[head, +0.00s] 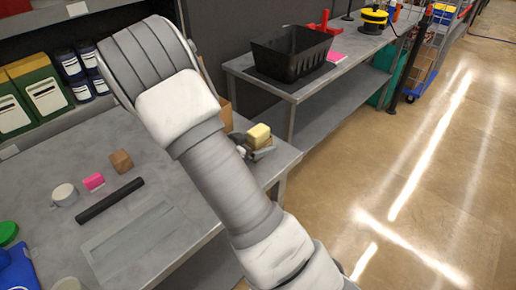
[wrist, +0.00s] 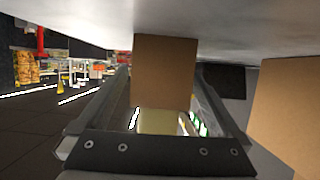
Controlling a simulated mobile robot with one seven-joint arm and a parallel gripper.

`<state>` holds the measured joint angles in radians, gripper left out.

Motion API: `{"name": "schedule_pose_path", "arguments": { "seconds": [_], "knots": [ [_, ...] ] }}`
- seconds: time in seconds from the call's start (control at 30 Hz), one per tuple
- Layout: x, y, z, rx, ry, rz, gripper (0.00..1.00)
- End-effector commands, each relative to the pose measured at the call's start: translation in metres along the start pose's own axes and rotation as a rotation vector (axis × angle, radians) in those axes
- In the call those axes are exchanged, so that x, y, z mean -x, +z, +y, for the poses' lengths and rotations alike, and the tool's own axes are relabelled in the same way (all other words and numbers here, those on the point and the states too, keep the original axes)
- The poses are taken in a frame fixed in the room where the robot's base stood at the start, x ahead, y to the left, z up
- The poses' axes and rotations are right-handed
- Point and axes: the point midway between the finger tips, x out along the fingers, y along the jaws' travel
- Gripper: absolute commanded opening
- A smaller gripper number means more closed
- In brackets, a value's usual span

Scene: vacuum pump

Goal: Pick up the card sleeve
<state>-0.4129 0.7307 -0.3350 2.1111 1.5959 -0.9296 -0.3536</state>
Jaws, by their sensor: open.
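A tan cardboard-coloured piece, which I take as the card sleeve (wrist: 165,72), stands between the two fingers of my gripper (wrist: 160,115) in the wrist view. That view appears upside down, with the grey tabletop along the top. A pale yellow block (head: 258,135) shows at the sleeve's upper end in the head view; I cannot tell whether it sits in or on it. My gripper (head: 258,152) is open at the right end of the grey table, its fingers on either side of the sleeve. My arm hides part of this spot in the head view.
A larger brown box (wrist: 288,110) stands close by, mostly behind my arm in the head view (head: 225,115). A black crate (head: 290,58) stands on the far bench.

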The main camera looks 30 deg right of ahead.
Motion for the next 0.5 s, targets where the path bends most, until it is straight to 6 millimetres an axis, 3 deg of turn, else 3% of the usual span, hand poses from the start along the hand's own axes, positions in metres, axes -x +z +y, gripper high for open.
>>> {"name": "schedule_pose_path", "arguments": {
  "seconds": [0.1,0.5],
  "knots": [
    [0.0006,-0.0002,-0.0002,0.0,0.0,0.0,1.0],
    [0.001,-0.0001,-0.0001,0.0,0.0,0.0,0.28]
  ]
}}
